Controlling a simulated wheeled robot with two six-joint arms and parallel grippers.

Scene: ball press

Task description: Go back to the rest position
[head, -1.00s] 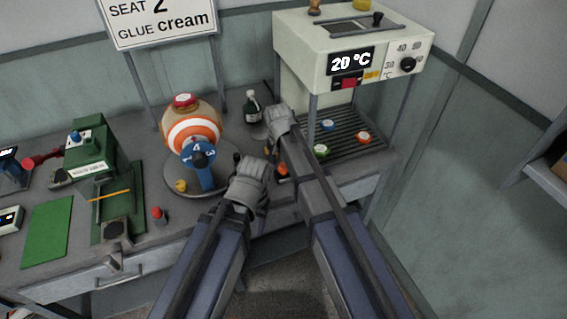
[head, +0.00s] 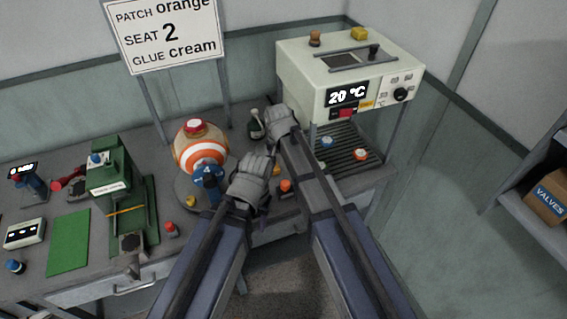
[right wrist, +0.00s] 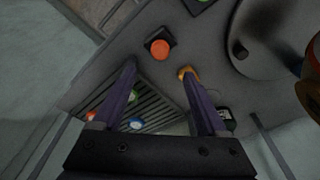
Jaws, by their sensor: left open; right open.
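My left gripper (head: 252,178) is the lower one in the head view, in front of the turntable with the orange-and-white ball (head: 200,160). It looks empty. My right gripper (head: 280,121) is above and to its right, in front of the dark green bottle (head: 256,124) and left of the oven-like machine (head: 345,75). The fingers of the right gripper (right wrist: 160,74) are apart in the right wrist view, with nothing between them but the bench beyond. The left fingertips are hard to make out in the head view.
A green press (head: 110,175) and green mat (head: 69,243) stand left on the bench. A slatted rack (head: 345,160) under the machine holds small coloured pots. A shelf with a VALVES box (head: 549,198) is at right.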

